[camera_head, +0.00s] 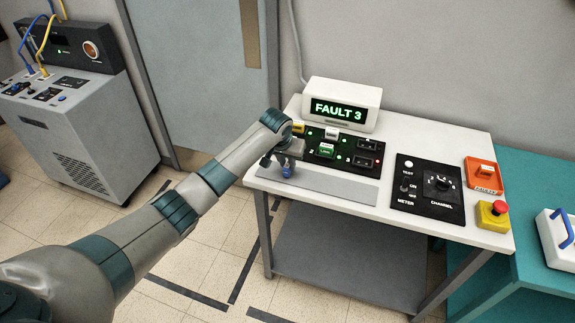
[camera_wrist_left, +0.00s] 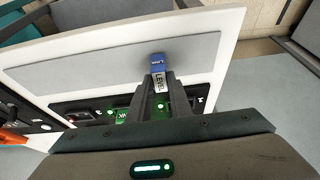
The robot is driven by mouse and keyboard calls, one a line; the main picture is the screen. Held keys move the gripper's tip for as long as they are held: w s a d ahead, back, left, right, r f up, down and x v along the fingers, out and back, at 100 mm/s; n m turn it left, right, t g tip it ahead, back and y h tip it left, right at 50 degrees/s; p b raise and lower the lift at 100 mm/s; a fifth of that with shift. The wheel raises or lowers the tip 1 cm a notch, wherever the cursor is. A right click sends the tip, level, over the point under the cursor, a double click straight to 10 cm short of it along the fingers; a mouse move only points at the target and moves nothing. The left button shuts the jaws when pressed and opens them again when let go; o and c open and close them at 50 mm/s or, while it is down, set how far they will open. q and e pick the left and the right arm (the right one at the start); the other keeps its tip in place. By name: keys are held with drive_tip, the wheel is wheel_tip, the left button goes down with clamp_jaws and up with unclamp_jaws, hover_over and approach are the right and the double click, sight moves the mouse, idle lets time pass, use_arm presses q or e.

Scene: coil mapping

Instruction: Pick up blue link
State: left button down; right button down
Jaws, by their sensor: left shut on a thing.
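The blue link (camera_head: 287,172) shows just below my left gripper (camera_head: 284,161) in the head view, over the left end of the grey strip on the white table. My right gripper is not in view.
A black panel (camera_head: 345,147) behind the gripper carries a green block (camera_head: 326,150), a white block (camera_head: 331,134) and a yellow block (camera_head: 298,128). A FAULT 3 display (camera_head: 341,105) stands behind. The grey strip (camera_head: 340,187) is clear to the right. A meter panel (camera_head: 428,188) and red-yellow button (camera_head: 494,214) lie further right.

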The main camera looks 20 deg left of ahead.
sight(288, 165)
use_arm(q)
drive_tip(key=shift+r, duration=0.4)
wheel_tip(288, 165, up, 2)
drive_tip(key=shift+r+b, duration=0.15)
drive_tip(key=shift+b, duration=0.75)
drive_tip(key=w+d+r+b, duration=0.2)
drive_tip(key=d+r+b, duration=0.2)
drive_tip(key=d+r, duration=0.3)
drive_tip(key=d, duration=0.4)
drive_tip(key=shift+w+d+r+b, duration=0.15)
drive_tip(key=shift+w+d+b, duration=0.1)
drive_tip(key=shift+b, duration=0.1)
